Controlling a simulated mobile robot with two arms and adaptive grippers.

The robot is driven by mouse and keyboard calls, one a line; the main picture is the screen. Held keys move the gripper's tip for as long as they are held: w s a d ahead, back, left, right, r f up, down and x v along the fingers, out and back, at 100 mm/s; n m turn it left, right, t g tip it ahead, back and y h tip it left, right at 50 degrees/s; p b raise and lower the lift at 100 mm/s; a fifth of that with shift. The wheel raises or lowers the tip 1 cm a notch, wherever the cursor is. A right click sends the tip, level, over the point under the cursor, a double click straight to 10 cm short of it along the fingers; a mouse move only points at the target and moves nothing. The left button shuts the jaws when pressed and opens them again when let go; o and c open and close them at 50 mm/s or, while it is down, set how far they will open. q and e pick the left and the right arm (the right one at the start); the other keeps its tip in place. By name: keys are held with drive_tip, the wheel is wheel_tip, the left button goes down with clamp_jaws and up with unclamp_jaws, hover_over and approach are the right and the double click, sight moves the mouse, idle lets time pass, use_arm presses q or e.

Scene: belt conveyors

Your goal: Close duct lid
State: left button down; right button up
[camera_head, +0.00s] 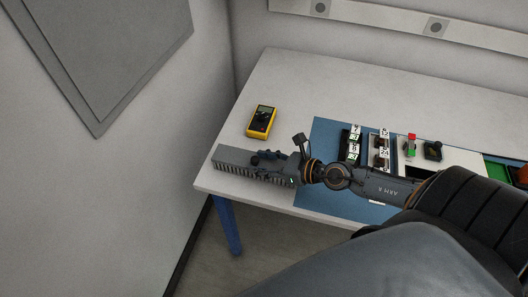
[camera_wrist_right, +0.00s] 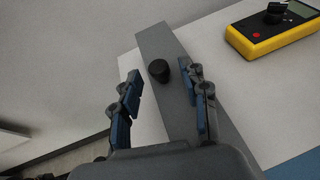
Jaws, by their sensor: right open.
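The grey duct (camera_head: 233,170) with a slotted side lies along the left front part of the table. Its flat grey top, which looks like the lid (camera_head: 235,155), also shows in the wrist view (camera_wrist_right: 158,42) as a long strip with a black round knob (camera_wrist_right: 159,71). My right gripper (camera_head: 266,159) is over the duct, its fingers apart. In the wrist view the fingers (camera_wrist_right: 161,76) are on either side of the knob, with gaps and nothing held. I cannot tell whether the lid is fully seated. My left gripper is not in view.
A yellow multimeter (camera_head: 262,121) lies behind the duct. A blue mat (camera_head: 322,137) with small black components (camera_head: 379,150) is to the right. A wall (camera_head: 110,170) stands left of the table (camera_head: 290,80). The table's back part is clear.

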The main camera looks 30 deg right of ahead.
drive_tip(key=shift+s, duration=0.1)
drive_tip(key=v, duration=1.2)
drive_tip(key=shift+f, duration=0.1)
idle(0.3)
